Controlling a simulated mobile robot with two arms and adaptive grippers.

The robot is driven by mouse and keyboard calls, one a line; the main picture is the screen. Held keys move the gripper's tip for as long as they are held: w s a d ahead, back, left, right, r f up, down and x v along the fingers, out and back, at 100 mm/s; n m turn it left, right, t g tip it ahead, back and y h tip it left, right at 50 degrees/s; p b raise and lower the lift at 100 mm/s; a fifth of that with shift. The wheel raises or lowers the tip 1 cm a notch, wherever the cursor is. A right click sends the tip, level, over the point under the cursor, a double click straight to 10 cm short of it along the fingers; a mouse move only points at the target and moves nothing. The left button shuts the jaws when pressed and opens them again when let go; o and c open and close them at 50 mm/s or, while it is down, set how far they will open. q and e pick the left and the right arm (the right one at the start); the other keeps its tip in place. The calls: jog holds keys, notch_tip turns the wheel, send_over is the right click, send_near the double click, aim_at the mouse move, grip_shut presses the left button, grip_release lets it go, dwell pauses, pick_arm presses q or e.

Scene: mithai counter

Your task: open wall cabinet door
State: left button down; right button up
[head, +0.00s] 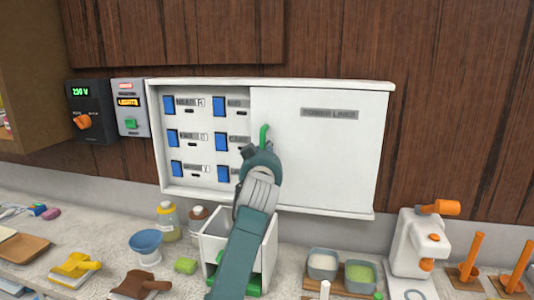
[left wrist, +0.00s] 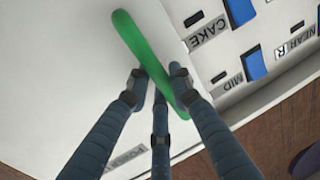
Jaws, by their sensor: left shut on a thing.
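The white wall cabinet (head: 270,84) hangs on the wood wall. Its white door panel (head: 318,165), labelled POWER LINES, covers the right half. The left half is uncovered and shows several blue switches (head: 172,137) with labels. A green handle (head: 264,134) stands at the panel's left edge; it also shows in the left wrist view (left wrist: 139,42). My left gripper (head: 260,153) is shut on this handle, and its fingers (left wrist: 160,88) lie on both sides of it in the wrist view. My arm hides the lower middle of the cabinet. My right gripper is out of view.
Left of the cabinet are a dark control box (head: 90,111) and a grey box with a green switch (head: 130,106). Below, the counter holds a white bin (head: 213,240), a blue bowl (head: 146,241), bottles, small tubs (head: 322,264) and a white-and-orange machine (head: 412,243).

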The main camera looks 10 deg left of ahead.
pick_arm(q)
jog(key=shift+d, duration=0.15)
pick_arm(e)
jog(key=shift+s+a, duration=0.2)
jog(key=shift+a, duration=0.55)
pick_arm(q)
jog(key=c, duration=1.6)
grip_release()
jog(key=shift+o, duration=0.2)
jog(key=shift+s, duration=0.15)
jog(key=s+d, duration=0.2)
jog(key=s, duration=0.9)
jog(key=shift+s, duration=0.4)
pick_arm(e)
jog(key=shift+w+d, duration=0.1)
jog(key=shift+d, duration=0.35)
